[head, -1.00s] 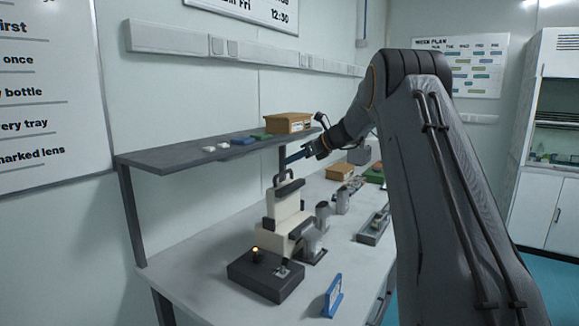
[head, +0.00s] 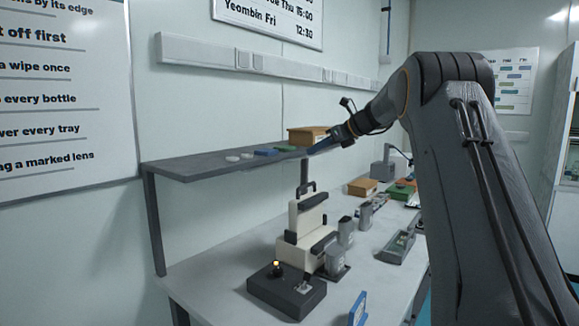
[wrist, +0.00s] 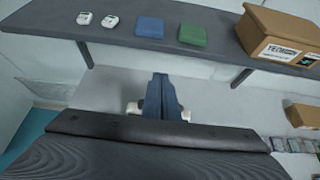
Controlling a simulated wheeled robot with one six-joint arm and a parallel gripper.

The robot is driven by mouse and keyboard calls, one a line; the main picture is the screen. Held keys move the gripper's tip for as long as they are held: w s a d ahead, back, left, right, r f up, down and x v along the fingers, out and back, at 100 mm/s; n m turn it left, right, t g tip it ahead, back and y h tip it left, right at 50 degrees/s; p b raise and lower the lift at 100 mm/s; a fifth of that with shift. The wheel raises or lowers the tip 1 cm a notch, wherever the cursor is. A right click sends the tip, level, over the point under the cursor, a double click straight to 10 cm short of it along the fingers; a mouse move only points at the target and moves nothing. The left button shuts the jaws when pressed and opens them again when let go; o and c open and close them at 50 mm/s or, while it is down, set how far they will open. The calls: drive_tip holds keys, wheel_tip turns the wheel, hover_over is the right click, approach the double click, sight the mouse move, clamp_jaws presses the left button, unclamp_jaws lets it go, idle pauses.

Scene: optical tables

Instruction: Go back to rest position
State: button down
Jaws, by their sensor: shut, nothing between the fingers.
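My gripper (head: 316,149) is at the end of my raised arm, near the front edge of the grey shelf (head: 187,168) in the head view. In the wrist view my gripper (wrist: 161,80) shows its two blue fingers together, with nothing between them. The fingertips point toward the shelf edge and appear apart from it. On the shelf are a blue item (wrist: 149,27), a green item (wrist: 193,35) and a cardboard box (wrist: 278,35).
Two small white items (wrist: 97,19) also lie on the shelf. Below, the table (head: 215,262) holds a cream and black instrument (head: 307,225), a dark control box (head: 286,290), grey cylinders (head: 345,231), a grey tray (head: 396,248) and an orange-brown box (head: 362,187).

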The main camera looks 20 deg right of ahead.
drive_tip(key=s+a+f+n+g+h, duration=0.25)
drive_tip(key=s+a+f+n, duration=0.35)
drive_tip(key=s+f, duration=0.4)
drive_tip(key=s+a+f+n+g+h, duration=0.25)
drive_tip(key=s+a+f+n, duration=0.35)
drive_tip(key=s+f, duration=0.45)
drive_tip(key=s+a+f+n+g, duration=0.1)
drive_tip(key=s+f+n, duration=0.3)
drive_tip(key=s, duration=0.5)
drive_tip(key=s+f+n+g+h, duration=0.1)
drive_tip(key=s+f+n, duration=0.3)
drive_tip(key=s+n, duration=0.3)
drive_tip(key=s+a+f+n+g+h, duration=0.1)
drive_tip(key=s+f+n, duration=0.2)
drive_tip(key=s, duration=0.9)
drive_tip(key=shift+a+f+n+b, duration=0.35)
drive_tip(key=shift+f+n+b, duration=0.05)
drive_tip(key=shift+n, duration=0.8)
drive_tip(key=shift+s, duration=0.1)
